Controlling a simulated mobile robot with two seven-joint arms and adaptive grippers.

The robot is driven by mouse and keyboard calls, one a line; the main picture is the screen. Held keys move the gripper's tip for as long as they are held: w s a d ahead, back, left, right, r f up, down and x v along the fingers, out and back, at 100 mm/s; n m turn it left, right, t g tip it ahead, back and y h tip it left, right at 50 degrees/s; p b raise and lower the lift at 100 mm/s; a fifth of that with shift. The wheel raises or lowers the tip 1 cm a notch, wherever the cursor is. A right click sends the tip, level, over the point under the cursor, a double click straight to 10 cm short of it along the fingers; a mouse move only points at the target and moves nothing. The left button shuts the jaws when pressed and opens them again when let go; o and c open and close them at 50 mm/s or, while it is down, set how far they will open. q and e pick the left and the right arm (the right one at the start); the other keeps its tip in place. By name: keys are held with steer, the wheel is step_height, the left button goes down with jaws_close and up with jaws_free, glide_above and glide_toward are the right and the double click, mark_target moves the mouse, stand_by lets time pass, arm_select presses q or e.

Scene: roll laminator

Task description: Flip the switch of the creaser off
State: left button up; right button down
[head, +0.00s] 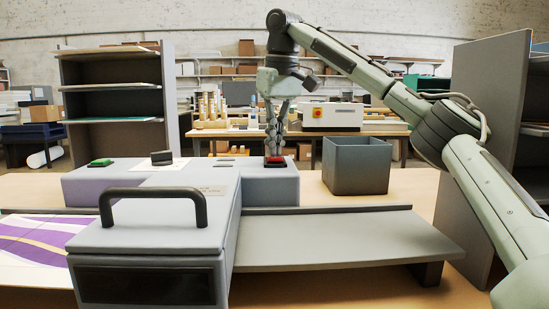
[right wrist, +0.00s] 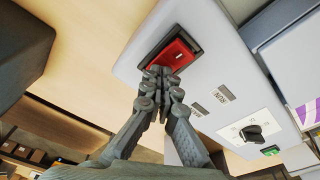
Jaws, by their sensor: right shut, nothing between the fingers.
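The red rocker switch (head: 275,161) sits in a black frame at the right end of the grey machine's rear housing (head: 262,187), which I take to be the creaser. In the right wrist view the red switch (right wrist: 181,50) has a small white mark on its face. My right gripper (head: 272,152) points down over the switch, its fingers shut and empty. In the right wrist view its fingertips (right wrist: 160,72) are at the near edge of the switch; I cannot tell whether they touch. My left gripper is in neither view.
A green switch (head: 101,162) and a black knob (head: 162,157) are on the housing further left. The black handle (head: 153,197) rises from the front cover. A dark grey bin (head: 357,166) stands right of the housing. A grey shelf unit (head: 488,100) stands at the right.

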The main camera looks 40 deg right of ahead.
steer(key=shift+r, duration=0.1)
step_height(320, 180, up, 3)
steer(key=p, duration=0.3)
steer(key=shift+b, duration=0.3)
steer(key=shift+r, duration=1.9)
